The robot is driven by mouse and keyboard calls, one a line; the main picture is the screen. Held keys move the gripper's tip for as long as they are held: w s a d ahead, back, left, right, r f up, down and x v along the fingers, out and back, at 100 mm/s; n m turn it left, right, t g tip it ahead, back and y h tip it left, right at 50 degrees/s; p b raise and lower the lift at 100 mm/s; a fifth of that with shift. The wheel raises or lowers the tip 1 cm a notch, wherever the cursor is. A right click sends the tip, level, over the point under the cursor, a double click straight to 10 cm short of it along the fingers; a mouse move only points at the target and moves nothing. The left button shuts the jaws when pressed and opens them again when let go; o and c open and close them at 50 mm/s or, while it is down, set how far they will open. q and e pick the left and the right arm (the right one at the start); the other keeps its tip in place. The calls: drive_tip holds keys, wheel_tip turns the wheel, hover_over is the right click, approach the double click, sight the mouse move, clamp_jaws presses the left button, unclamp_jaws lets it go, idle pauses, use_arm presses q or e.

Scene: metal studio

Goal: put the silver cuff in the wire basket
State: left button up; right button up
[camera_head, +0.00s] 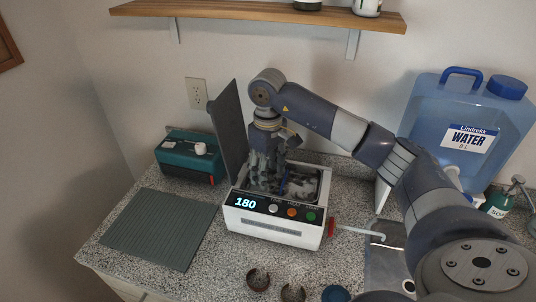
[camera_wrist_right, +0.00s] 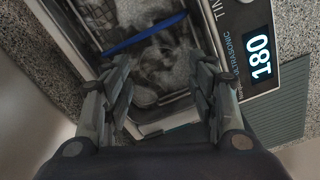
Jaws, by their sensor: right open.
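An open white ultrasonic cleaner (camera_head: 272,229) with a lit "180" display stands on the counter. Its tank holds the wire basket (camera_head: 318,186), with a blue handle that crosses the right wrist view (camera_wrist_right: 146,34). My left gripper is out of view.
A copper-brown cuff (camera_head: 258,280), a brownish cuff (camera_head: 293,293) and a blue ring-shaped piece (camera_head: 335,293) lie at the front edge. A grey ribbed mat (camera_head: 160,229) and teal box (camera_head: 187,156) are left; a water jug (camera_head: 468,125) is right. The raised lid (camera_head: 228,130) stands beside my gripper.

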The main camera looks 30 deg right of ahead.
wheel_tip(320, 180, up, 8)
drive_tip(key=b, duration=0.1)
idle(0.7)
